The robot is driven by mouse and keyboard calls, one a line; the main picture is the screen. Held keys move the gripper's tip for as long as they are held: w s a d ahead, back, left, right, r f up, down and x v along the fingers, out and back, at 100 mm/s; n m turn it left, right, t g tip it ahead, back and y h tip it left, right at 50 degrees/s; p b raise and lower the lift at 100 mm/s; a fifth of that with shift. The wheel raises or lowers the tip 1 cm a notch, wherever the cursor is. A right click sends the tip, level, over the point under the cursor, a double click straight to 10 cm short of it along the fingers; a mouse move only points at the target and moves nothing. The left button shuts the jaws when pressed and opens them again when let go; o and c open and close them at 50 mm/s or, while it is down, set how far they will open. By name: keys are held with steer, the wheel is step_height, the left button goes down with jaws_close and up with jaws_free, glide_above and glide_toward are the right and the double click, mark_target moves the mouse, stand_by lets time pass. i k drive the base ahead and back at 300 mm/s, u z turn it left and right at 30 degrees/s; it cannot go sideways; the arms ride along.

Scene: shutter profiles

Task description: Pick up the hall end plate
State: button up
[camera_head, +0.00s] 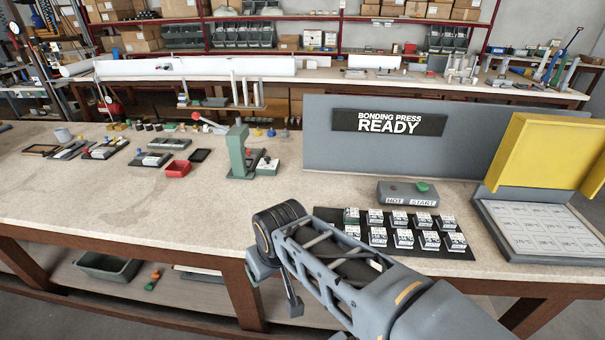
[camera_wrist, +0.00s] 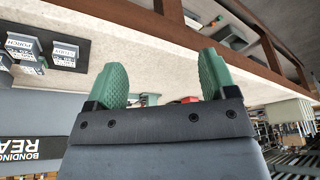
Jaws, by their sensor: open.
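Several small blocks with white labelled faces (camera_head: 401,239) stand in two rows on a dark mat (camera_head: 355,262) on the bench. Their labels are too small in the head view to tell which is the hall end plate. Two labelled blocks show at the left of the wrist view; one seems to read PORCH (camera_wrist: 23,50), the other STUDY (camera_wrist: 64,54). My gripper (camera_wrist: 164,77) shows in the wrist view with its green fingers wide apart and nothing between them. It is to the side of the blocks, apart from them. My arm crosses in front of the mat in the head view.
A grey control box (camera_head: 408,194) and a bonding press with a raised yellow lid (camera_head: 548,150) stand at the right. A green hand press (camera_head: 239,150) and a red bin (camera_head: 178,169) stand further left. The front left of the bench (camera_head: 100,205) is clear.

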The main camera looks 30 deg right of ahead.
mark_target(456, 242)
steer(key=z, duration=1.75)
steer(key=k, duration=0.35)
steer(key=z, duration=0.6)
steer(key=i, duration=0.5)
steer(key=u, duration=1.65)
steer(key=k, duration=0.6)
steer(key=z, duration=0.4)
